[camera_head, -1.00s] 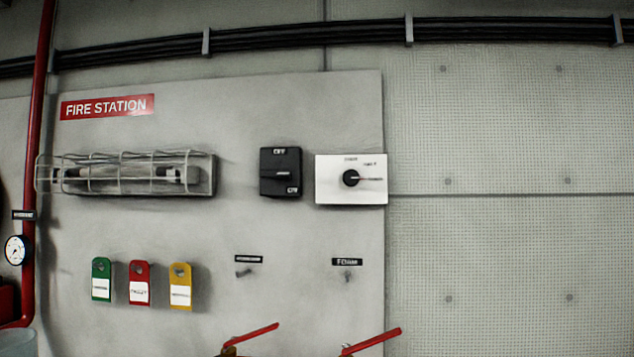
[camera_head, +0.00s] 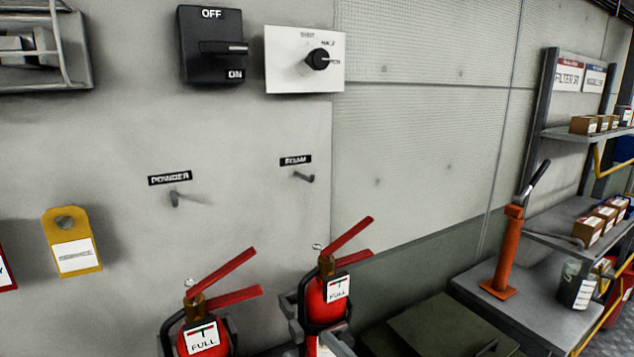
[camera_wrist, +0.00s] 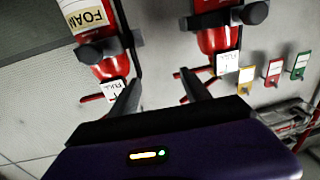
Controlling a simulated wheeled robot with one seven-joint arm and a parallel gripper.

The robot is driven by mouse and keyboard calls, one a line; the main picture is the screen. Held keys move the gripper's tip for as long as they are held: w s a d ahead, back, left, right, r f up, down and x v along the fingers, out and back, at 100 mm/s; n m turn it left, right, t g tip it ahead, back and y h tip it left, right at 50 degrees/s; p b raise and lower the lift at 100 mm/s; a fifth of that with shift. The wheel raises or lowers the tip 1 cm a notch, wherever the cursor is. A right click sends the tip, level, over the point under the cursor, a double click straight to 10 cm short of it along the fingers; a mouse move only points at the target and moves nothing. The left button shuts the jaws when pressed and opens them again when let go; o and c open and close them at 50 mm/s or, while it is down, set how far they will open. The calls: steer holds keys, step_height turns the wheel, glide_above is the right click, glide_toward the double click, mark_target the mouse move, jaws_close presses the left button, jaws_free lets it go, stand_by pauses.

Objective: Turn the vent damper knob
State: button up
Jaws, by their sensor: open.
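The vent damper knob (camera_head: 318,60) is a small round black knob on a white plate (camera_head: 285,72) at the top of the head view. The plate has small labels around the knob, apparently SHUT, HALF and OPEN. The knob's pointer seems to lie toward the right, by the OPEN label. My gripper (camera_wrist: 160,78) shows in the wrist view with its two fingers apart and nothing between them. It faces the wall near the extinguishers. The knob is not in the wrist view, so the gripper is away from it.
A black OFF/ON switch (camera_head: 212,46) sits left of the plate. Two red extinguishers, left (camera_head: 208,333) and right (camera_head: 326,302), hang below with handles sticking out. Hooks and a yellow tag (camera_head: 72,240) are on the panel. A shelf (camera_head: 585,133) and workbench (camera_head: 520,310) stand at right.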

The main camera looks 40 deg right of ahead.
steer(key=w+d+r+m+h+p, duration=0.1)
steer(key=w+d+r, duration=0.15)
steer(key=r, duration=0.35)
steer(key=w+d+r+m+h, duration=0.1)
steer(key=w+d+r, duration=0.1)
steer(key=w+r, duration=0.25)
steer(key=m+g+h+p, duration=0.1)
steer(key=m+h+p, duration=0.15)
steer(key=m, duration=0.55)
glide_toward(321, 59)
steer(key=w+d+f, duration=0.2)
steer(key=w+f, duration=0.4)
steer(key=f, duration=0.3)
steer(key=r+y, duration=0.1)
steer(key=r, duration=0.2)
steer(key=s+r+m+p, duration=0.1)
steer(key=r, duration=0.2)
steer(key=s+r+m+y+p, duration=0.1)
steer(key=r, duration=0.2)
steer(key=shift+s+d+r+y, duration=0.25)
steer(key=shift+r+y, duration=0.05)
steer(key=shift+y, duration=0.05)
steer(key=p+x, duration=0.1)
steer(key=x, duration=0.5)
steer(key=shift+w+d, duration=0.1)
steer(key=shift+w, duration=0.25)
